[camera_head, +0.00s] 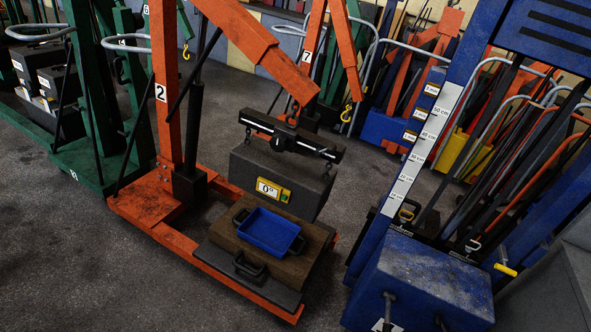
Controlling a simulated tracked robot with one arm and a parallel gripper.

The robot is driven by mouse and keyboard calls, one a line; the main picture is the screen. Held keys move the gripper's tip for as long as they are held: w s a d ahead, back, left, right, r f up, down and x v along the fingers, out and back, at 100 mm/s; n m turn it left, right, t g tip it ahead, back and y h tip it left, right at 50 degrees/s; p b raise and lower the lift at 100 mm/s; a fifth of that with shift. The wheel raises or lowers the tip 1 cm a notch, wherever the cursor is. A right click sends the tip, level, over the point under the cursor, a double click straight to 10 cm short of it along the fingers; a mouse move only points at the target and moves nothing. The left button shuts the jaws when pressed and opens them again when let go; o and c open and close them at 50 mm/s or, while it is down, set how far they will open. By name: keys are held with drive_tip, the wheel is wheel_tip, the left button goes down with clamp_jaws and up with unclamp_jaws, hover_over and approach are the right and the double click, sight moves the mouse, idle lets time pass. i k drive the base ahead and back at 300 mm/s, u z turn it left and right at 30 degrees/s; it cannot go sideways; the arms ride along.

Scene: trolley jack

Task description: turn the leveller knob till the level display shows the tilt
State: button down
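A black leveller beam (291,136) hangs from the hook of an orange crane (236,40) marked 2. Its right end sits lower in the picture than its left end. A dark grey block (285,172) hangs below the beam by its ends. On the block's front is a yellow-framed level display (273,190) that appears to read 0°. The leveller knob cannot be made out at this size. My gripper is not in view.
A blue lifting column with a scale (427,135) and a blue box (428,284) stand at right. Green cranes (91,90) stand left. Grey floor (75,265) is clear at front left.

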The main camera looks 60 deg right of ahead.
sight(278, 143)
drive_tip(key=z, duration=0.05)
drive_tip(key=k, duration=0.85)
drive_tip(key=z, duration=1.25)
drive_tip(key=i, duration=0.5)
drive_tip(key=u, duration=0.15)
